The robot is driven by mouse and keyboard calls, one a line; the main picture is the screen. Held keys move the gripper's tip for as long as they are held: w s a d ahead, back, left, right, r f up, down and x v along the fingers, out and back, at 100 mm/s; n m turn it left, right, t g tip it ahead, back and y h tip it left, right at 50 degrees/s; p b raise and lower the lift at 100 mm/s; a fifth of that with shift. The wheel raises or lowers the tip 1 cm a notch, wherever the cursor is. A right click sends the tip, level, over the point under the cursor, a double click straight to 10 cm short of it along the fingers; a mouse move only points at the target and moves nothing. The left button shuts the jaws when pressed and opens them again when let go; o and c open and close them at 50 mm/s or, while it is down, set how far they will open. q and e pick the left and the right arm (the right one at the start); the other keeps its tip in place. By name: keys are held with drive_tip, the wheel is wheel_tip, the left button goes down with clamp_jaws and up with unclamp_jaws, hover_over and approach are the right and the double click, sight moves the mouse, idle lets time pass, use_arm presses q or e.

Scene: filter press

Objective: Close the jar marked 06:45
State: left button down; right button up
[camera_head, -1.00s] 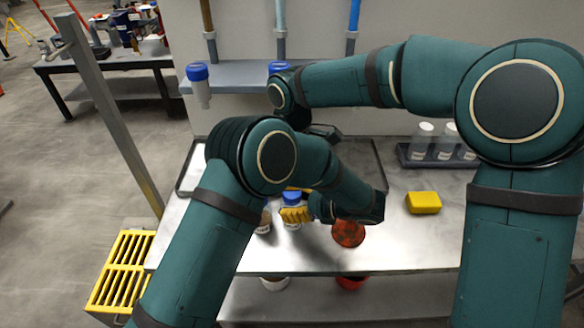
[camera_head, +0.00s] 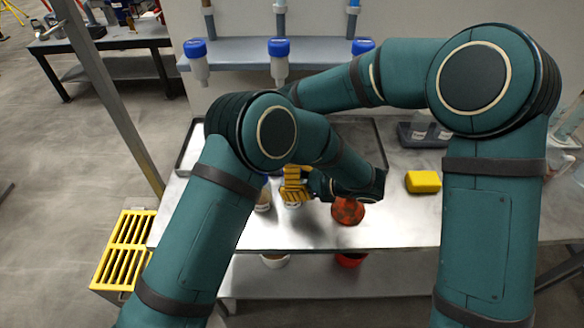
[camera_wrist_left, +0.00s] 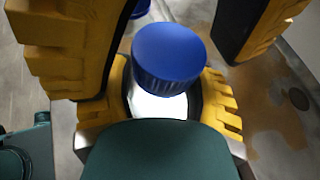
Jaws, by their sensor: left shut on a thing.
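A jar with a white body (camera_wrist_left: 158,106) and a ribbed blue lid (camera_wrist_left: 168,57) stands upright in the left wrist view. Its marking cannot be read. My left gripper (camera_wrist_left: 160,98) is shut on the jar body, below the lid. The lid sits at the jar's mouth; whether it is tight cannot be told. My right gripper (camera_wrist_left: 172,36) is open, its yellow fingers on both sides of the lid with a gap to each. In the head view the yellow fingers of my right gripper (camera_head: 292,176) cover most of the jar and lid.
Another jar (camera_head: 263,200) stands just left of the held one. A red-brown dish (camera_head: 348,211) is to the right on the metal table (camera_head: 400,232). Blue-capped bottles (camera_head: 279,62) hang behind.

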clamp_jaws()
drive_tip(key=shift+c, duration=0.4)
unclamp_jaws()
drive_tip(key=shift+r, duration=0.1)
drive_tip(key=shift+r, duration=2.2)
